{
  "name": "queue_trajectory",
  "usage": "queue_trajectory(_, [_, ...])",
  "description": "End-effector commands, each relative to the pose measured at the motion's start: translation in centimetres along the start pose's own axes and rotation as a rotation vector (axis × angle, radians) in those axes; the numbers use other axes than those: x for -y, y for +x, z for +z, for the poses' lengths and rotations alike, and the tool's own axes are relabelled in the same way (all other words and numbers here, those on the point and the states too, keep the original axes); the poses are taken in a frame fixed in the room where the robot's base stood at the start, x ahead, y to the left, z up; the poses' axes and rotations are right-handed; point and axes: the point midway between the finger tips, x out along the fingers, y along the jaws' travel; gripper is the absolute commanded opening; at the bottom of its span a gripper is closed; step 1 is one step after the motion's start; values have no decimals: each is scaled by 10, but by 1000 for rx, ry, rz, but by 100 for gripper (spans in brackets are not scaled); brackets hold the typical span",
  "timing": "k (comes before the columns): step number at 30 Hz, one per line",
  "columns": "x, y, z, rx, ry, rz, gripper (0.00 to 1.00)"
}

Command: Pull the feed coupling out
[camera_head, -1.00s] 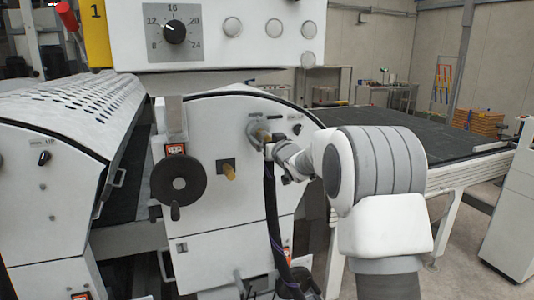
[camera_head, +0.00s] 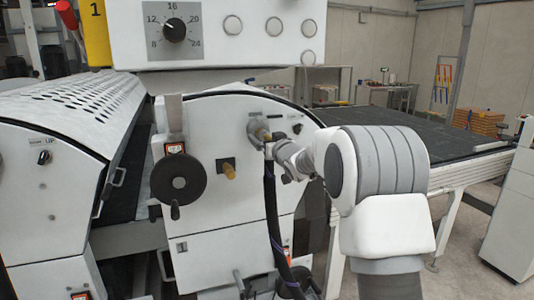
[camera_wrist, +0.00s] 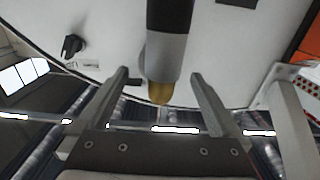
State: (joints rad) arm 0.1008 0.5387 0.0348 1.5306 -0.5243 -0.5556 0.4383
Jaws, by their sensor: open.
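The feed coupling shows in the wrist view as a grey sleeve (camera_wrist: 164,55) with a brass end (camera_wrist: 159,92) and a dark upper part. It lies between the two spread fingers of my gripper (camera_wrist: 160,77), with gaps visible on both sides. My gripper is open. In the head view, my gripper (camera_head: 277,148) is at the white machine's side panel, beside a brass fitting (camera_head: 262,134) in a round grey socket. A black hose (camera_head: 271,205) hangs down from there. My wrist partly hides the coupling, so its seating cannot be told.
A black handwheel (camera_head: 178,181) and a second brass fitting (camera_head: 229,172) are left of the coupling on the panel. A small black knob (camera_wrist: 72,46) is near it in the wrist view. A dark conveyor bed (camera_head: 430,140) extends behind my arm to the right.

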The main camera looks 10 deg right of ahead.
Motion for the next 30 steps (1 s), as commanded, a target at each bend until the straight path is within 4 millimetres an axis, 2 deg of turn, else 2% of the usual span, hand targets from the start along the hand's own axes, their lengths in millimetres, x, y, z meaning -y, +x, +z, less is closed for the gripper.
queue_trajectory(9, [0,0,0,0,-1,0,100])
queue_trajectory(11, [0,0,0,0,-1,0,91])
queue_trajectory(26, [0,0,0,0,0,0,1])
queue_trajectory(30, [0,0,0,0,0,0,0])
